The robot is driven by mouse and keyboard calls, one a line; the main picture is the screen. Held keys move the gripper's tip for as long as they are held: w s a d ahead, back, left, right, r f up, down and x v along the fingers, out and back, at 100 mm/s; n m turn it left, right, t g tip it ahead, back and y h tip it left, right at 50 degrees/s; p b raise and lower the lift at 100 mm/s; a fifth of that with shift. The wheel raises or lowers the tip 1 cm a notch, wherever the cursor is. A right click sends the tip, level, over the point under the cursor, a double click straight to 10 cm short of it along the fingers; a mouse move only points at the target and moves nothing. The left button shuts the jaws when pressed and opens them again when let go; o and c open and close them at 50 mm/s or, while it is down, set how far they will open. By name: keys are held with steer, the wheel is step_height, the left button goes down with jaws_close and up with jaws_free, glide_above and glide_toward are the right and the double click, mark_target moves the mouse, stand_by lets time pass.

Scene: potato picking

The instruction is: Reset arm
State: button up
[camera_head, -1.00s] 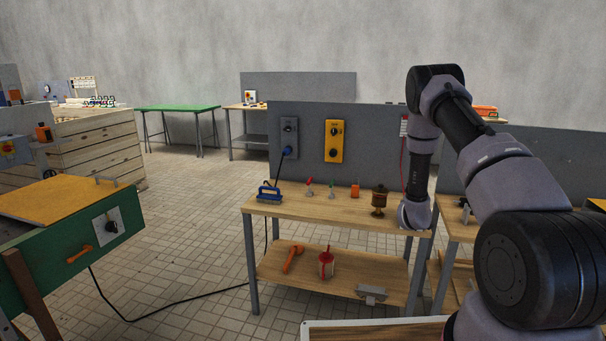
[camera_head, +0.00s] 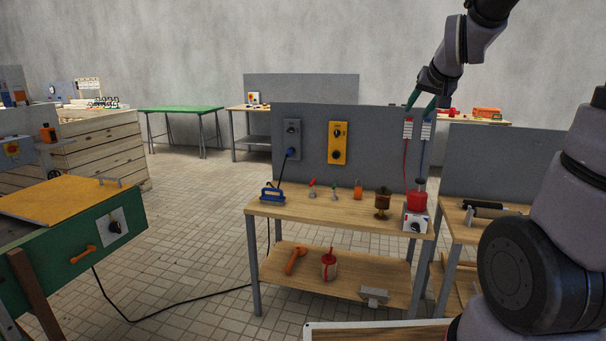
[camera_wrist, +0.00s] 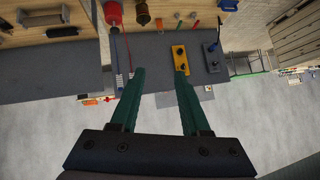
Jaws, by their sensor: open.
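My gripper (camera_head: 422,100) is raised in the head view, in front of the top right of the grey back panel (camera_head: 375,140) and above the wooden workbench (camera_head: 300,212). It points down, and its dark green fingers are apart. In the wrist view my gripper (camera_wrist: 158,75) shows two green fingers spread with nothing between them. The bench appears upside down at the top of that view.
A yellow switch box (camera_head: 338,143) is on the panel. The air around my gripper is clear.

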steer(key=s+a+r+g+y, duration=0.1)
steer(key=s+a, duration=0.1)
steer(key=s, duration=0.9)
steer(key=s+a+r+g, duration=0.1)
steer(key=s+a, duration=0.2)
steer(key=s, duration=0.9)
steer(key=shift+m+g+y, duration=0.4)
